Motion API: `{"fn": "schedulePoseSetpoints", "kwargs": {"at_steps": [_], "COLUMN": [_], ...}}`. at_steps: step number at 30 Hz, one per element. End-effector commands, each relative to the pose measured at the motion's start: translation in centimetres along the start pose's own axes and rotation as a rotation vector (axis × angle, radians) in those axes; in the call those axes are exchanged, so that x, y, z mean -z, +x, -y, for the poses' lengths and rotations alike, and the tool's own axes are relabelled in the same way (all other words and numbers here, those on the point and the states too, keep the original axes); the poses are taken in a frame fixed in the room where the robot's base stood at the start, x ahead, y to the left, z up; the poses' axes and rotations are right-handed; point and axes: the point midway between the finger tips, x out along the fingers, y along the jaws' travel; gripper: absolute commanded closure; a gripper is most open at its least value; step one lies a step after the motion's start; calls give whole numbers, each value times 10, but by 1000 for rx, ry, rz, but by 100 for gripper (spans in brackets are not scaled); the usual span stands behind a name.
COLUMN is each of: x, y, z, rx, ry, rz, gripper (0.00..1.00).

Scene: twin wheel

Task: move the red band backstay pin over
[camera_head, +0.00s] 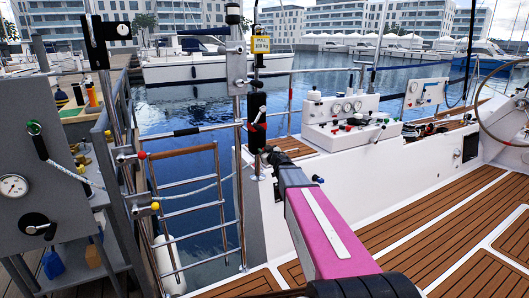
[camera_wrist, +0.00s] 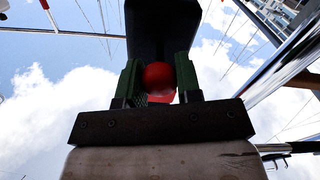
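A black unit (camera_head: 257,108) with a red part (camera_head: 258,126) stands on the post in the middle of the head view, below a yellow label. This red part appears to be the red band pin. My gripper (camera_head: 268,152) is at the end of my pink arm, close below and beside it. In the wrist view, a rounded red piece (camera_wrist: 159,78) sits between the two green fingers of my gripper (camera_wrist: 159,82), below a large dark block (camera_wrist: 162,28). The red piece nearly fills the gap. I cannot tell whether the fingers press on it.
A boarding ladder (camera_head: 190,210) and a grey gauge panel (camera_head: 40,195) are on the left. A white control console (camera_head: 345,120) stands behind to the right. The wooden deck (camera_head: 440,225) at the lower right is clear. Rails and a rope run near the post.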

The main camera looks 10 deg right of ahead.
Motion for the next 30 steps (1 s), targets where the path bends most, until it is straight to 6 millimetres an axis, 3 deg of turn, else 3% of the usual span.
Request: {"fn": "schedulePoseSetpoints", "kwargs": {"at_steps": [4,10,18,19,21,30], "x": [0,0,0,0,0,0], "y": [3,22,24,24,24,22], "z": [0,-1,0,0,0,0], "rx": [1,0,0,0,0,0], "ry": [0,0,0,0,0,0], "rz": [0,0,0,0,0,0], "gripper": [100,100,100,62,42,42]}}
